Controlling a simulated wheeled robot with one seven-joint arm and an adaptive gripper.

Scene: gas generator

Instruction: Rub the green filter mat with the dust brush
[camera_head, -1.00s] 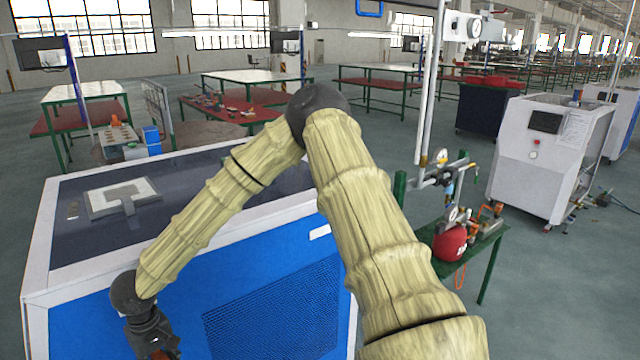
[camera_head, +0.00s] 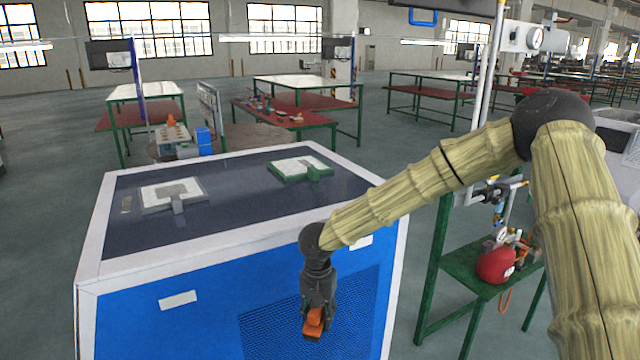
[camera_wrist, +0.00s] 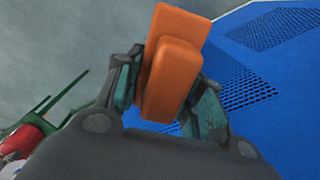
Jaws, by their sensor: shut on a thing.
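The green filter mat (camera_head: 290,175) has a green frame around a pale panel and a short handle. It lies on the dark top of the blue and white machine, towards the right back. My gripper (camera_head: 315,312) hangs in front of the machine's blue front face, below the top edge and well apart from the mat. It is shut on an orange block-like thing, which I take as the dust brush (camera_head: 314,324). In the wrist view the brush (camera_wrist: 172,65) is between the two fingers. I see no bristles. The mat is not in the wrist view.
A grey-framed mat (camera_head: 148,205) lies on the left of the machine top (camera_head: 230,205). The machine's white raised rim (camera_head: 210,238) lies between my gripper and the top. A green stand (camera_head: 470,265) with a red tank (camera_head: 495,266) is at the right.

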